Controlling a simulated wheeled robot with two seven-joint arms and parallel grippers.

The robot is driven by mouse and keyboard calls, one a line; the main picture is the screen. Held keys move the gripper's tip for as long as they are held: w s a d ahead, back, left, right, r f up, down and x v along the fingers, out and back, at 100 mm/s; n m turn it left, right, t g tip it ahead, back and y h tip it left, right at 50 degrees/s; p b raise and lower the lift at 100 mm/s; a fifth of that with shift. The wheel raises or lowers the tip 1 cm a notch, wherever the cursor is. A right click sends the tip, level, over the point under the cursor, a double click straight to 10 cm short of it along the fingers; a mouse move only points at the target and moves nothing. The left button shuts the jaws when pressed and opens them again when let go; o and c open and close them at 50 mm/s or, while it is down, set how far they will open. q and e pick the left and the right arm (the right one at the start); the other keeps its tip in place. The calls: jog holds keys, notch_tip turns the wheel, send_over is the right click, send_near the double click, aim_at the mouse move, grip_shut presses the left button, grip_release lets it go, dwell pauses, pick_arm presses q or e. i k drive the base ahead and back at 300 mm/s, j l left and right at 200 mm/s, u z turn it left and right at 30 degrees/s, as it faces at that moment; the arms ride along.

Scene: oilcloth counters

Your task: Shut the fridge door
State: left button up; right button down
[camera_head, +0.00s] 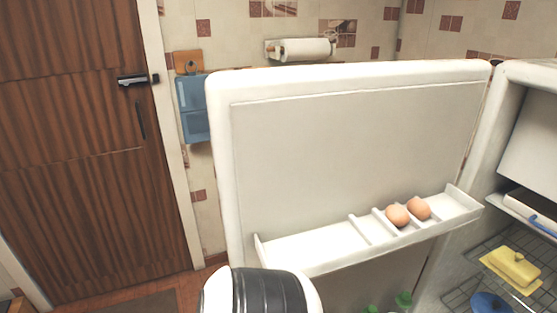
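The white fridge door (330,150) stands wide open, its inner face toward me. It is hinged at the right, beside the open fridge body (510,90). The door's shelf (310,246) holds two brown eggs (409,211) near its right end. A white and black part of my own arm shows at the bottom, in front of the door's lower left. No gripper fingers are visible, and I cannot tell whether the arm touches the door.
Inside the fridge, a yellow butter dish (513,267) and a blue item (490,303) sit on wire racks. Green bottle tops (403,300) show low in the door. A brown wooden door (85,150) stands at left; a paper roll (305,49) hangs behind.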

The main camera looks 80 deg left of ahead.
aim_at(310, 161)
jog(key=k+j, duration=0.6)
jog(key=j, duration=0.2)
jog(key=k+j, duration=0.65)
jog(key=j, duration=0.65)
jog(key=i+j, duration=0.15)
jog(key=j, duration=0.55)
